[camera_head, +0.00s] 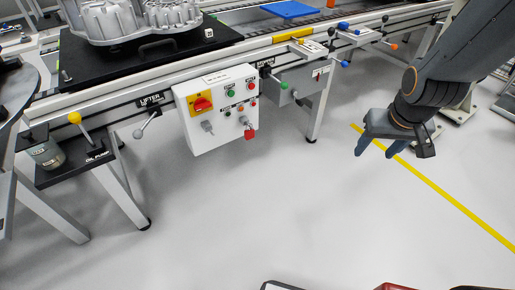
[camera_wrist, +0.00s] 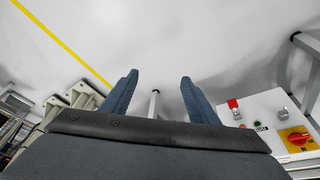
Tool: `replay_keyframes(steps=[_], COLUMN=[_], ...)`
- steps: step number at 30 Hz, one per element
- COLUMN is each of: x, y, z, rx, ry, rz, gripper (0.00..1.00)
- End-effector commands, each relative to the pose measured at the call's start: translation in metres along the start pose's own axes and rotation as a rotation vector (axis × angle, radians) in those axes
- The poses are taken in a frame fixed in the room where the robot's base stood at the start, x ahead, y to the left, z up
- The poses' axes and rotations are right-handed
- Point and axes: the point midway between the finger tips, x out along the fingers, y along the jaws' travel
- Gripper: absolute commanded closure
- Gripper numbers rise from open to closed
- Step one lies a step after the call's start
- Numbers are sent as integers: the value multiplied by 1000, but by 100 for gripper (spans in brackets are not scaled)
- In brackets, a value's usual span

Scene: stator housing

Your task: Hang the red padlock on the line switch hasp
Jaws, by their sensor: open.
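The small red padlock (camera_head: 249,134) is at the lower right of the white control box (camera_head: 221,138), just below a grey fitting (camera_head: 244,121). It also shows at the right in the wrist view (camera_wrist: 233,104). A red rotary switch (camera_head: 203,104) on a yellow plate is at the box's upper left. A grey hasp-like fitting (camera_head: 207,127) sits below it and looks empty. My gripper (camera_head: 376,150) is open and empty, over the floor to the right of the box. Its two blue-grey fingers (camera_wrist: 160,77) stand apart in the wrist view.
The box hangs on the front rail of a conveyor bench. A grey box with coloured levers (camera_head: 304,80) is to its right. A yellow-knobbed oil pump lever (camera_head: 75,118) is at the left. The floor (camera_head: 300,200) in front is clear.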

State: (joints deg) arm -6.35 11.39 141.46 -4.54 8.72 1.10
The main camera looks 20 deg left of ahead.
Motion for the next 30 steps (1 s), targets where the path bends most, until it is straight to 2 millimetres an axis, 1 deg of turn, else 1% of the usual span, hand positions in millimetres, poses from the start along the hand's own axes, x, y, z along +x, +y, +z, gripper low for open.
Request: replay_keyframes(steps=[1,2,3,5,6,8,9,11,12,13,14,15,17,18,21,24,25,27,30], x=[41,56,76,104,121,147,163,186,200,211,221,234,251,261,282,294,297,301,303], y=[-14,-22,-32,-50,-63,-85,-100,-124,-140,-153,-166,-183,-210,-226,-264,-293,-300,-312,-322], z=[-19,-31,-48,-71,-85,-105,-116,-132,-140,-145,-150,-155,-160,-162,-161,-155,-153,-149,-145], rx=[-45,-67,-97,-140,-168,-207,-232,-268,-290,-306,-322,-340,-366,-380,-407,-421,-423,-426,-427], ry=[60,100,157,240,296,379,433,516,569,610,650,702,781,832,946,1039,1060,1102,1141], rz=[-12,-20,-31,-49,-66,-95,-117,-154,-180,-202,-225,-256,-307,-342,-429,-506,-525,-563,-597], gripper=[45,45,45,45,45,45,45,45,45,45,45,45,45,45,45,45,45,45,45])
